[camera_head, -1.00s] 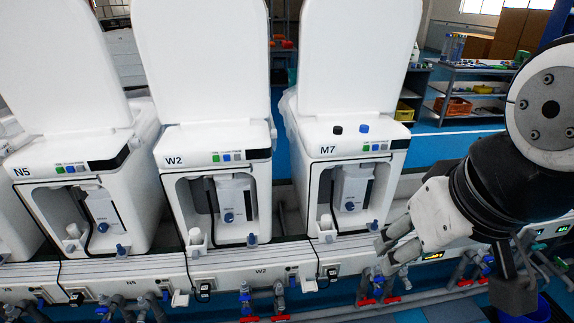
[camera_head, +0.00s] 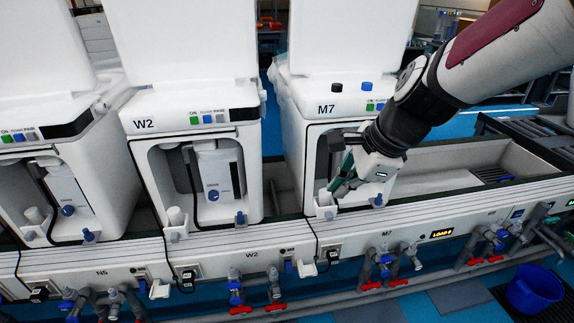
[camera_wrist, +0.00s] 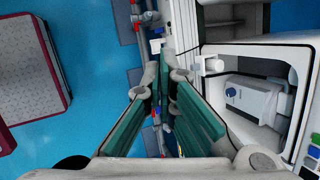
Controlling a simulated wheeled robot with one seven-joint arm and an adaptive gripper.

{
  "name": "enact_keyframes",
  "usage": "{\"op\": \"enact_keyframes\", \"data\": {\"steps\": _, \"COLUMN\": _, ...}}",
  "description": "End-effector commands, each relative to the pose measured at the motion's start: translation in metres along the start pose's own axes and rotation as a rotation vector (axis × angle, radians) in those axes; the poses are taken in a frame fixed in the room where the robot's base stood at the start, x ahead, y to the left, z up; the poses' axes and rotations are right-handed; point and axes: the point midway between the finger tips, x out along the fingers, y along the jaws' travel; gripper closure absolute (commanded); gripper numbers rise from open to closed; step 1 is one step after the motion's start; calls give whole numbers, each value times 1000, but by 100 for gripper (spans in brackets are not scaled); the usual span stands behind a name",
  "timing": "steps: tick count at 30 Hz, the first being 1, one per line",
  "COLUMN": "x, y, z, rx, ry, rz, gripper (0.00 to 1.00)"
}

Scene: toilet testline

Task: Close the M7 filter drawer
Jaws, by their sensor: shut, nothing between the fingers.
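The M7 unit (camera_head: 303,92) is a white toilet-shaped body with an open front recess, right of the middle in the head view. My arm hides most of the recess there. The wrist view shows a recess at right with a grey-white box, which looks like the filter drawer (camera_wrist: 256,104), with a blue knob (camera_wrist: 231,92). I cannot tell how far it stands out. My gripper (camera_head: 338,186) is shut and empty, with green-lined fingers, in front of the M7 recess by the small white cup (camera_head: 325,204). In the wrist view my gripper (camera_wrist: 166,85) is left of the drawer, apart from it.
The W2 unit (camera_head: 142,124) stands to the left, with another unit beyond it. A bench rail with valves and red handles (camera_head: 370,285) runs along the front. A blue bucket (camera_head: 533,290) stands at lower right.

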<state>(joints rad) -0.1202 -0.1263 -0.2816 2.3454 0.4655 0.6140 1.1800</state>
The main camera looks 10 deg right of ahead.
Motion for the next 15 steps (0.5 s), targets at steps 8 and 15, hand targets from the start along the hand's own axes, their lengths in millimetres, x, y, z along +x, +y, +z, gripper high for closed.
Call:
{"op": "enact_keyframes", "data": {"steps": 8, "x": 156, "y": -38, "z": -74, "rx": 824, "ry": 88, "rz": -49, "gripper": 100}}
{"op": "enact_keyframes", "data": {"steps": 15, "x": 231, "y": -48, "z": -128, "rx": 1293, "ry": 166, "rz": -150, "gripper": 100}}
